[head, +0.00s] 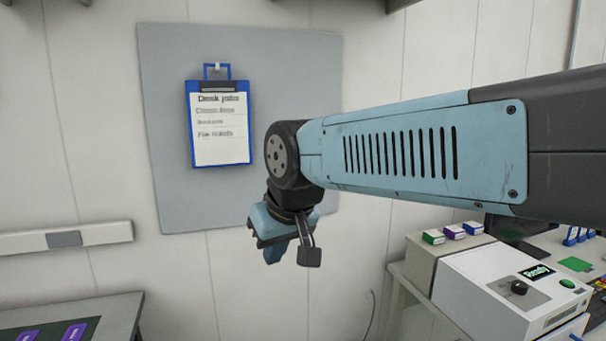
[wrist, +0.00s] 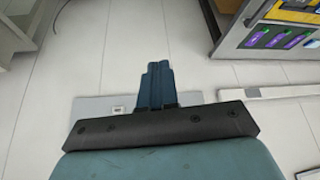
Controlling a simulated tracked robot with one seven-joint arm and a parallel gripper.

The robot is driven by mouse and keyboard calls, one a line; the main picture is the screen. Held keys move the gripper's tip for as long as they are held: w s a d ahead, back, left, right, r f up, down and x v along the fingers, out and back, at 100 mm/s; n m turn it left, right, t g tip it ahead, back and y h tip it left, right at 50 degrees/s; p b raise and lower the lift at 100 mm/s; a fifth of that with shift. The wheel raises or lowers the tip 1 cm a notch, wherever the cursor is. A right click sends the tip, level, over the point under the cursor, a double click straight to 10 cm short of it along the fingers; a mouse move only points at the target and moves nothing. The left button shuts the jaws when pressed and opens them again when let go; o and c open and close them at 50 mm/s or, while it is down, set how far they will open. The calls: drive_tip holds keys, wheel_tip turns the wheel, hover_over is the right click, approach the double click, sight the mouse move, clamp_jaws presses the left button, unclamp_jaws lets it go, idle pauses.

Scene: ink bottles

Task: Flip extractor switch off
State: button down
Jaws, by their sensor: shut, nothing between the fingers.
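My gripper (head: 291,255) hangs below my wrist in front of the wall, its fingers pointing down. In the wrist view my gripper (wrist: 157,68) is shut and empty, its two dark blue fingers side by side. A small white plate with a darker centre (wrist: 118,109) sits on a grey panel (wrist: 90,105), left of the finger bases. It may be the extractor switch; its setting is too small to tell. No switch shows in the head view, where my arm covers part of the grey wall board (head: 165,110).
A blue clipboard (head: 219,120) hangs on the board. A white rail (head: 105,232) runs along the wall at left, above a dark-topped table (head: 110,308) with purple items. A white machine (head: 480,290) with a black knob stands at right. Bare wall lies below my gripper.

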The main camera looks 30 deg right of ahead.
drive_tip(key=w+d+r+m+t+y, duration=0.25)
drive_tip(key=w+d+m, duration=0.2)
drive_tip(key=w, duration=0.35)
drive_tip(key=w+d+r+m+t+y, duration=0.1)
drive_tip(key=w+d+r+m+t, duration=0.15)
drive_tip(key=w+d+m, duration=0.4)
drive_tip(key=w+d+m+t+h, duration=0.1)
drive_tip(key=d+m+h, duration=0.1)
drive_tip(key=d, duration=0.4)
drive_tip(key=w+d+m+t+h, duration=0.1)
drive_tip(key=w+d+m+h, duration=0.1)
drive_tip(key=d+m, duration=0.2)
drive_tip(key=w+d+m+t+h, duration=0.1)
drive_tip(key=d+m+h, duration=0.2)
drive_tip(key=d, duration=0.7)
drive_tip(key=shift+w+d+r+m, duration=0.2)
drive_tip(key=shift+w+d+m, duration=0.1)
drive_tip(key=shift+m, duration=0.1)
